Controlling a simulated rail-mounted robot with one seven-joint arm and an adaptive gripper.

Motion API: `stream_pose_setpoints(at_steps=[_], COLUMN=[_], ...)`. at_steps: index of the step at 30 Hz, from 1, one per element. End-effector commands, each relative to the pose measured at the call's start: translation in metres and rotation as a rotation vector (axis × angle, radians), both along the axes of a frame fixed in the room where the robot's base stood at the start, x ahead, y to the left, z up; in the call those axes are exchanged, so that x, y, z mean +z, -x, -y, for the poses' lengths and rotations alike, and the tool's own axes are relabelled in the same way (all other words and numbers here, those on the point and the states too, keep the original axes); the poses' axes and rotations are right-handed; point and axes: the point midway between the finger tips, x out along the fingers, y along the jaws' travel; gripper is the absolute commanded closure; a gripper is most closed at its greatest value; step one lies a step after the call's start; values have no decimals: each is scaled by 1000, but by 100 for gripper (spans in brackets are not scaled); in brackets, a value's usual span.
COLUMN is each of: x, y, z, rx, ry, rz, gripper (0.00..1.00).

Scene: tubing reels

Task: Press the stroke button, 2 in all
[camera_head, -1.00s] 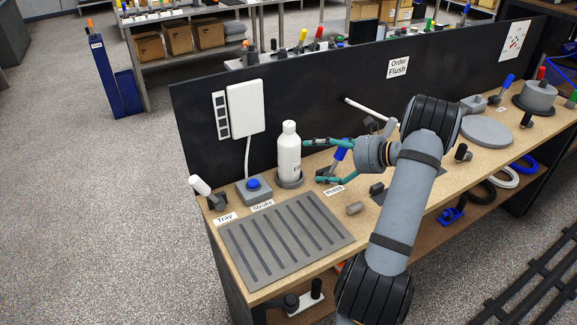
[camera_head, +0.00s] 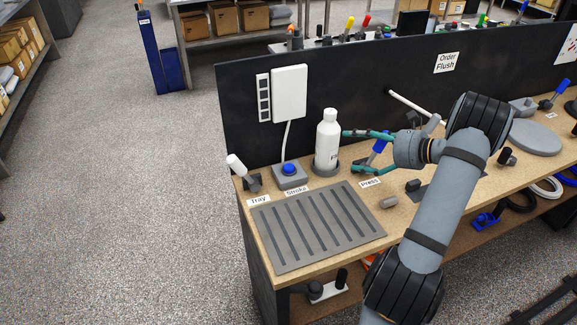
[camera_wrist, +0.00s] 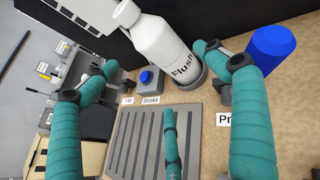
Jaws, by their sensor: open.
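The stroke button is a blue cap (camera_head: 288,168) on a grey box, behind the "Stroke" label (camera_head: 297,191). It also shows in the wrist view (camera_wrist: 146,77), near the middle and left of the bottle. The cap stands up from its box. My gripper (camera_head: 352,151) has teal fingers spread open and empty. It is to the right of the white "Flush" bottle (camera_head: 327,136), which stands between it and the button. In the wrist view, my gripper (camera_wrist: 155,75) has its fingers apart, with the button box seen beyond them.
A grey slotted tray (camera_head: 318,225) lies in front of the button. A white-handled lever (camera_head: 237,165) stands left of it, and a blue-handled lever (camera_head: 378,146) is close to my fingers. A black panel (camera_head: 350,90) backs the bench.

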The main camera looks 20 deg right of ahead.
Motion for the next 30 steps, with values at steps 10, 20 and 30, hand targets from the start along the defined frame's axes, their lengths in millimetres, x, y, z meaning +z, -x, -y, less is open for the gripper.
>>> stream_pose_setpoints(at_steps=[10, 20, 30], x=[0, 0, 0], y=[0, 0, 0], z=[0, 0, 0], rx=[0, 0, 0], ry=[0, 0, 0], rz=[0, 0, 0], gripper=[36, 55, 75])
